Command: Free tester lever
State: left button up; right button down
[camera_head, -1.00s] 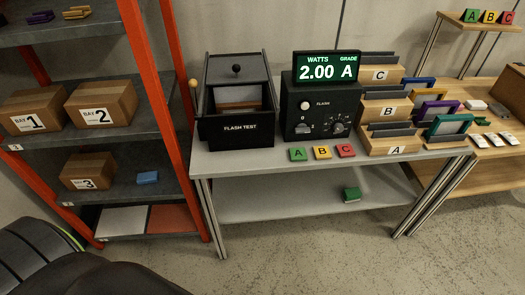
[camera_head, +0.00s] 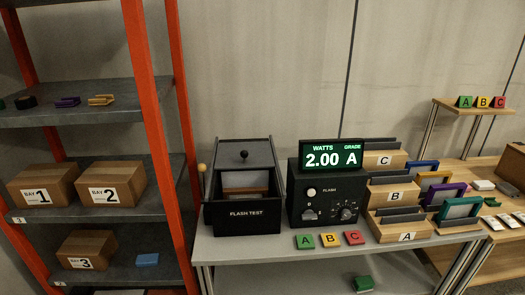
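The flash tester (camera_head: 242,215) is a black open-topped box on the grey bench, with "FLASH TEST" on its front. A lever with a tan ball knob (camera_head: 201,168) stands upright at its left side. A sloped dark lid with a black knob (camera_head: 244,154) is at the box's back. A pale and brown panel (camera_head: 245,181) shows inside. The black meter unit (camera_head: 326,205) beside it has a display (camera_head: 331,158) reading 2.00 watts, grade A. Neither of my grippers is in view.
An orange-framed shelf (camera_head: 187,130) with bay boxes stands close left of the tester. Green, yellow and red A, B, C tags (camera_head: 330,240) lie in front of the meter. Stepped wooden racks (camera_head: 408,232) with panels stand to its right.

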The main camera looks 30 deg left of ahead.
aim_at(201, 168)
jog(key=u, duration=1.3)
jog(key=l, duration=0.55)
jog(key=i+l+z, duration=0.1)
jog(key=l, duration=0.45)
jog(key=i+l, duration=0.1)
jog(key=l, duration=0.45)
jog(key=z, duration=0.05)
